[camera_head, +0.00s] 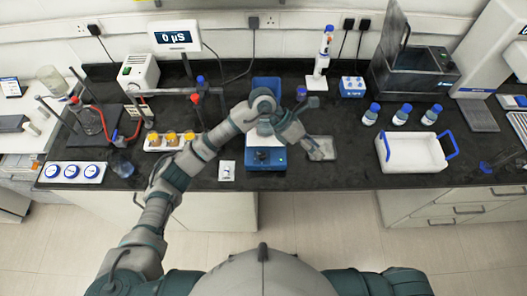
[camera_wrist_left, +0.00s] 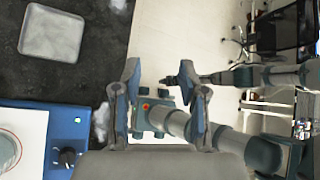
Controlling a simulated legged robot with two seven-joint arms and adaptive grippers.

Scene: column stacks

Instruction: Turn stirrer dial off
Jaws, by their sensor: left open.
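The blue stirrer (camera_head: 252,160) stands near the bench's front edge, below my left forearm in the head view. Its dark round dial (camera_wrist_left: 68,157) is on the blue front panel in the left wrist view, with a small light beside it. The dial's setting is too small to read. At the wrist view's right, an arm of mine ends in a dark tip.
A shallow grey tray (camera_head: 321,149) lies right of the stirrer. A rack with amber vials (camera_head: 170,140) stands to the left and a white bin with blue handles (camera_head: 412,153) to the right. A small white packet (camera_head: 227,171) lies just left of the stirrer. The floor in front is clear.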

